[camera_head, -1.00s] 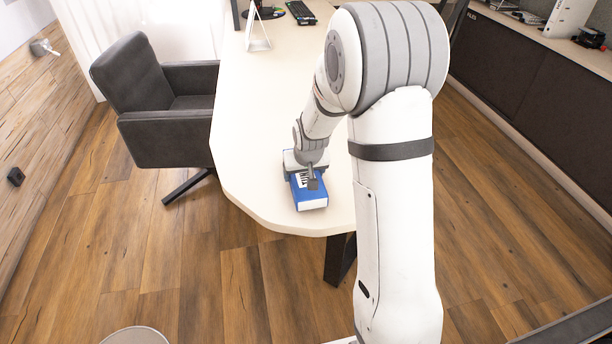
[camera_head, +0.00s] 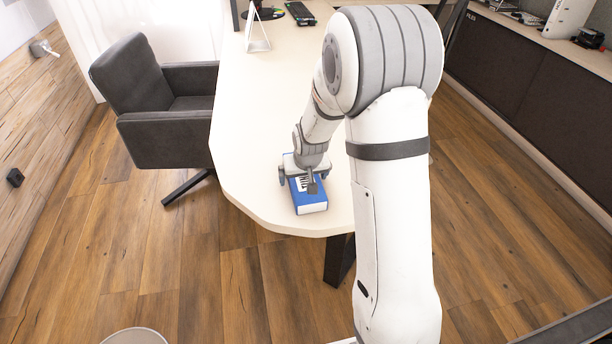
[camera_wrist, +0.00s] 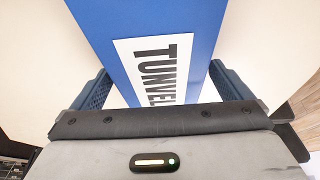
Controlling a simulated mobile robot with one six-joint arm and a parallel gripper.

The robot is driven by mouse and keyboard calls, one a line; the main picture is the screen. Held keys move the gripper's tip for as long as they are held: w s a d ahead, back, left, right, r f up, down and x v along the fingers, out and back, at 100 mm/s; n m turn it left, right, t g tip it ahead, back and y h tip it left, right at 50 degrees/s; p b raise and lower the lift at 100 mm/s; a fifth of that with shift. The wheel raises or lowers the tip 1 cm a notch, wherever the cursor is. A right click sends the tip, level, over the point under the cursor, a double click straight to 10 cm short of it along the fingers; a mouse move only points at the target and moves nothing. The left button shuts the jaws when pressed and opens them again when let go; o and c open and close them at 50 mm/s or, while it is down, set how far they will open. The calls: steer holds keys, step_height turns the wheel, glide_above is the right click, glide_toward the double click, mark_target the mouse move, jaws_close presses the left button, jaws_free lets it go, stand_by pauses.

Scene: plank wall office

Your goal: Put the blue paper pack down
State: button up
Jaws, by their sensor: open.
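The blue paper pack (camera_head: 309,203) lies on the near end of the cream desk (camera_head: 262,207), close to its rounded edge. It has a white label with dark letters, which also shows on the pack in the wrist view (camera_wrist: 195,22). My gripper (camera_head: 297,184) is at the pack, above the desk. In the wrist view its two blue fingers (camera_wrist: 158,88) stand on either side of the pack, open, with a gap at each side. The pack's rear part is hidden under the gripper body.
A dark grey armchair (camera_head: 165,105) stands at the desk's left side. A white triangular stand (camera_head: 257,35) and a keyboard (camera_head: 299,12) are toward the back of the desk. The desk between them and my gripper is clear. A dark cabinet (camera_head: 535,85) runs along the right.

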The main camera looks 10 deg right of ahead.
steer(key=v, duration=1.2)
steer(key=s+r+g, duration=0.1)
steer(key=s+r, duration=0.1)
steer(key=s, duration=0.9)
steer(key=s+r+g, duration=0.1)
steer(key=s+r, duration=0.2)
steer(key=s, duration=0.9)
steer(key=shift+s+d+r+p, duration=0.25)
steer(key=shift+d+p, duration=0.15)
